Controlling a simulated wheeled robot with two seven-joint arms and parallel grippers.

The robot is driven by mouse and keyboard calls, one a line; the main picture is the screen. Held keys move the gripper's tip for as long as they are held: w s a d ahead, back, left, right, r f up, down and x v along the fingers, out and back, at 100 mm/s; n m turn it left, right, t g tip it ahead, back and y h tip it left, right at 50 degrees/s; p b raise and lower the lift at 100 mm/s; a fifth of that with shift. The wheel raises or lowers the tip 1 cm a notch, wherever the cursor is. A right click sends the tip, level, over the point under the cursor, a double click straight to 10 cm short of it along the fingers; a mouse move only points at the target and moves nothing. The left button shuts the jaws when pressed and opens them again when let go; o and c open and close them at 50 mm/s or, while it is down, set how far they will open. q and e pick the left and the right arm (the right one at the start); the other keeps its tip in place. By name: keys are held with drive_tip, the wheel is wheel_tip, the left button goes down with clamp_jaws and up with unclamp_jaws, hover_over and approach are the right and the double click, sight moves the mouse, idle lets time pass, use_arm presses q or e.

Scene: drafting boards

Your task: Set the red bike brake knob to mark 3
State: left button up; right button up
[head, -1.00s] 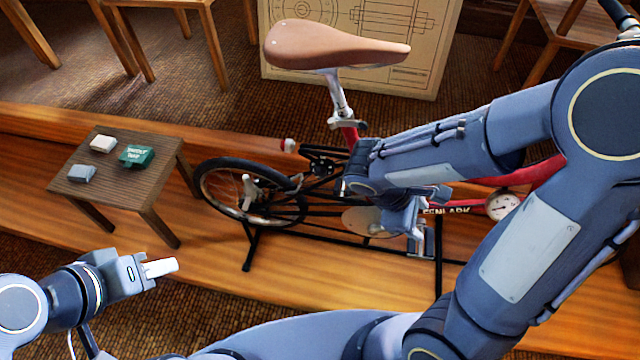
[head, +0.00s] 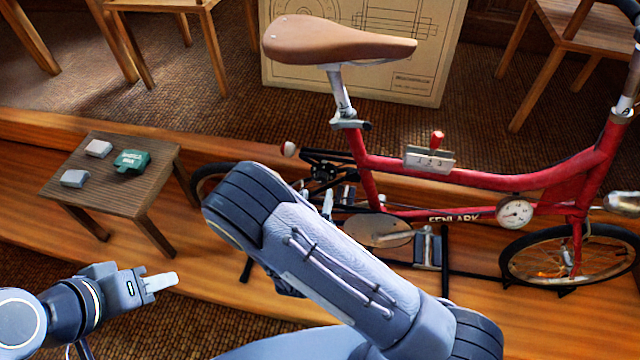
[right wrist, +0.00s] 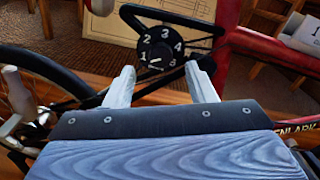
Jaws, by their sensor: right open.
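The brake knob is a black round dial (right wrist: 157,48) with white numbers around it, in the upper middle of the right wrist view. 1, 2, 3 and 4 are legible; the lower right marks are blurred. A short white line shows at its lower part, near 1, but I cannot tell its exact setting. My right gripper (right wrist: 160,87) is open and empty, its two pale fingers apart below the knob, not touching it. In the head view my right arm hides this gripper. My left gripper (head: 160,283) is at lower left, far from the bike; its finger gap is not visible.
The red bike (head: 480,180) stands on a wooden platform. It has a gauge (head: 514,212) and a red-handled lever (head: 437,138) on a numbered plate.

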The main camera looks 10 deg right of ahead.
sight(321, 181)
drive_tip(key=x, duration=0.5)
drive_tip(key=c, duration=1)
drive_tip(key=shift+o, duration=0.2)
